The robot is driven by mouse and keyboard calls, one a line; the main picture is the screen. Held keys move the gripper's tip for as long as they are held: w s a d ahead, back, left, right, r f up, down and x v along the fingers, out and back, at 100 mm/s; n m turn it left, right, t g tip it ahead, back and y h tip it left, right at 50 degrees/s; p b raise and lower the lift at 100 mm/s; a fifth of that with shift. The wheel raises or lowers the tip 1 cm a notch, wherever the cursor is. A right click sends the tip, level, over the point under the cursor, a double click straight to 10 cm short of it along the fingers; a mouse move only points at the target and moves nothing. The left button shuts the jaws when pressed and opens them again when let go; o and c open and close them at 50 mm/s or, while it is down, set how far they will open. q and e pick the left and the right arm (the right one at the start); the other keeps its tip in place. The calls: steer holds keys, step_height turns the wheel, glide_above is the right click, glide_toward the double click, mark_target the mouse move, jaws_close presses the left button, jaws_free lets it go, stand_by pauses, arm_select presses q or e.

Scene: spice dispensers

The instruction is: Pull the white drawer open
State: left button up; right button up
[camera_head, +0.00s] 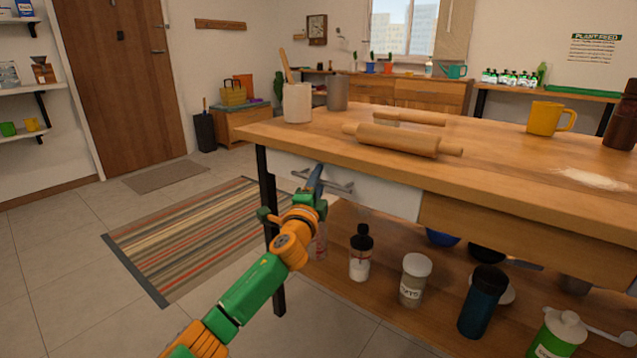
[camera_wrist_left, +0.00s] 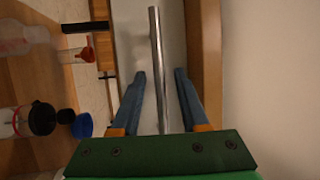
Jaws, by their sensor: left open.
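The white drawer (camera_head: 385,195) sits under the wooden table top, and its front looks flush with the table in the head view. Its metal bar handle (camera_head: 338,186) runs across the front, and in the left wrist view the handle (camera_wrist_left: 157,60) stands between my fingers. My left gripper (camera_head: 316,178) is at the drawer front with its blue fingers around the handle. In the left wrist view the left gripper (camera_wrist_left: 160,85) is open, with a gap on each side of the bar. My right gripper is not in view.
On the wooden table (camera_head: 490,165) are rolling pins (camera_head: 398,140), a yellow mug (camera_head: 545,118) and a white crock (camera_head: 297,103). The lower shelf (camera_head: 385,265) holds bottles and jars below the drawer. Open floor with a striped rug (camera_head: 195,235) lies left of the table.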

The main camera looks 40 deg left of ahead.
arm_select(q)
jaws_close()
stand_by(1.3)
